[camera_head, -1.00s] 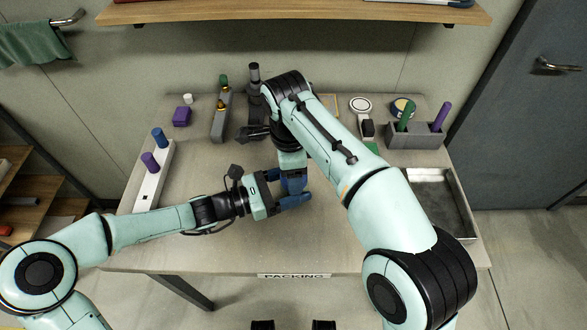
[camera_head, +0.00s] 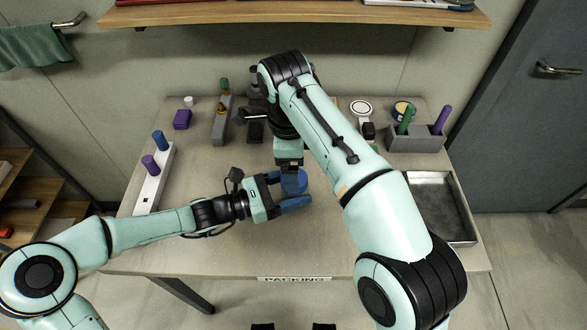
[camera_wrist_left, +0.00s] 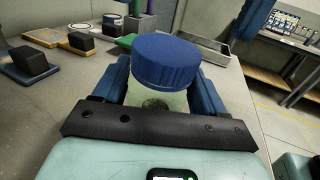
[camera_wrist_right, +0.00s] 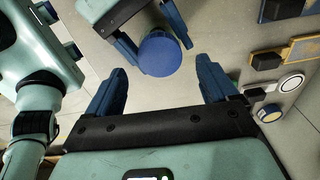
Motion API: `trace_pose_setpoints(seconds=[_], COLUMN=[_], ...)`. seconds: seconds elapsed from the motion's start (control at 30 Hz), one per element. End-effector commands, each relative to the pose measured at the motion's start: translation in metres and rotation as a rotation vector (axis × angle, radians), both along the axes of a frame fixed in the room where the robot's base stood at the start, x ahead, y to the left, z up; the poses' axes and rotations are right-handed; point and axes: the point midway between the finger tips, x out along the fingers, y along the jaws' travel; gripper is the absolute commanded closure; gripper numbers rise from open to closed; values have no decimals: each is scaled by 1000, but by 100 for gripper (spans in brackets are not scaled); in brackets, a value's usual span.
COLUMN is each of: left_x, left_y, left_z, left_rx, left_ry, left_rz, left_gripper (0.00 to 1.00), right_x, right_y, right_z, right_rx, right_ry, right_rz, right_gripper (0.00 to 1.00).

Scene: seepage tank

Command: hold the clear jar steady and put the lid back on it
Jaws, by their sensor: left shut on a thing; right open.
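The clear jar (camera_wrist_left: 158,99) stands between the fingers of my left gripper (camera_head: 290,191), which is shut on it. In the left wrist view the blue lid (camera_wrist_left: 165,60) sits on top of the jar and looks about level. From above, the lid also shows in the head view (camera_head: 293,181) and in the right wrist view (camera_wrist_right: 160,53). My right gripper (camera_wrist_right: 160,88) is open and empty, with its fingers spread apart and the lid beyond them. Whether the lid is fully seated I cannot tell.
A grey holder (camera_head: 415,137) with green and purple pegs stands at the back right, above a metal tray (camera_head: 466,223). A white block (camera_head: 150,192) with blue and purple pegs is at the left. The table's front is clear.

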Motion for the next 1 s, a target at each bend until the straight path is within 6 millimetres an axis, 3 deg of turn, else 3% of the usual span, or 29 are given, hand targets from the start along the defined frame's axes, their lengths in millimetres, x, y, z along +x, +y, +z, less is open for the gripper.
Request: trace_pose_setpoints(seconds=[0.37, 0.53, 0.67, 1.0], left_x=[0, 0, 0, 0], left_y=[0, 0, 0, 0], left_z=[0, 0, 0, 0], left_rx=[-1, -1, -1, -1], left_ry=[0, 0, 0, 0], left_rz=[-1, -1, -1, -1], left_gripper=[100, 100, 100, 100], right_x=[0, 0, 1, 1], right_y=[0, 0, 0, 0], right_z=[4, 6, 9, 19], right_rx=[0, -2, -6, -18], right_ry=[1, 6, 17, 57], right_rz=[5, 119, 337, 1072], right_gripper=[18, 18, 18, 18])
